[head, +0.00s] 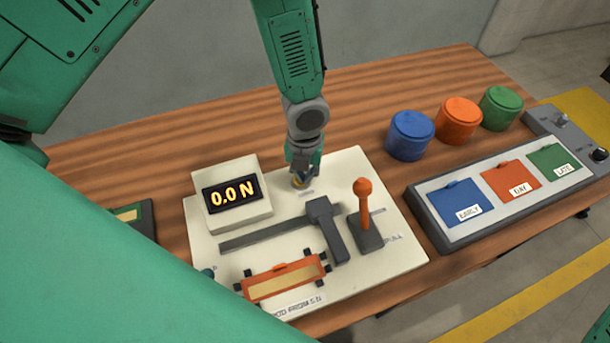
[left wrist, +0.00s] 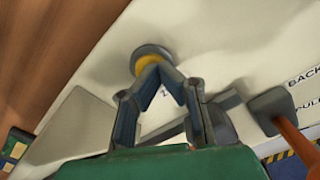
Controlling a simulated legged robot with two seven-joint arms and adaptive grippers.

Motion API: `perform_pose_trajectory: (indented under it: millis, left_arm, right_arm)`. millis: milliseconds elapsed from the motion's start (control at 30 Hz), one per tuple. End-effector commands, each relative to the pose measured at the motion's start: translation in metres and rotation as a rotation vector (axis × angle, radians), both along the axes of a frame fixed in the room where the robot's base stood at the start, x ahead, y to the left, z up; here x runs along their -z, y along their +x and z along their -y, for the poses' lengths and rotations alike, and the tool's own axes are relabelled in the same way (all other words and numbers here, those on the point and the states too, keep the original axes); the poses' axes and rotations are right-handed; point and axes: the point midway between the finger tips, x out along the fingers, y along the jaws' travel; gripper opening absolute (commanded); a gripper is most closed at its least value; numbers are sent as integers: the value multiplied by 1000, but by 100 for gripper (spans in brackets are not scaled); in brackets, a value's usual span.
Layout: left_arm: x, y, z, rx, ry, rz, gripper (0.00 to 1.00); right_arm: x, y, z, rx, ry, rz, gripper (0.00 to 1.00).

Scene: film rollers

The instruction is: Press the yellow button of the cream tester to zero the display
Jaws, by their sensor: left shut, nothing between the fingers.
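The cream tester (head: 350,160) lies on the wooden table with its display (head: 232,193) reading 0.0 N. My left gripper (head: 300,176) points down over the yellow button (head: 297,184), partly hiding it. In the left wrist view the yellow button (left wrist: 146,62) sits in a grey ring, and the left gripper's fingertips (left wrist: 153,70) meet at its edge, shut with nothing held. They look to be at or touching the button; whether it is pressed down I cannot tell. My right gripper is not in view.
An orange-knobbed lever (head: 364,205), a dark sliding clamp (head: 328,228) and an orange-framed film piece (head: 285,278) are on the tester. Blue (head: 410,138), orange (head: 459,120) and green (head: 500,108) round containers stand behind a panel with matching flaps (head: 462,200) at right.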

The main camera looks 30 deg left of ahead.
Motion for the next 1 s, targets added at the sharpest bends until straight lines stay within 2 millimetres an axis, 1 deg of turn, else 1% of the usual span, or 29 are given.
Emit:
perform_pose_trajectory:
  millis: [200,367,700,1000]
  left_arm:
    - [1,0,-4,-1,-4,-1,0]
    - [-1,0,-4,-1,-3,-1,0]
    - [-29,0,0,0,1,0,0]
    - [-52,0,-2,-1,-2,0,0]
  right_arm:
    - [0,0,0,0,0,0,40]
    - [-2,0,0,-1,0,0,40]
    - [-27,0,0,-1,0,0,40]
    - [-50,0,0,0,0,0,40]
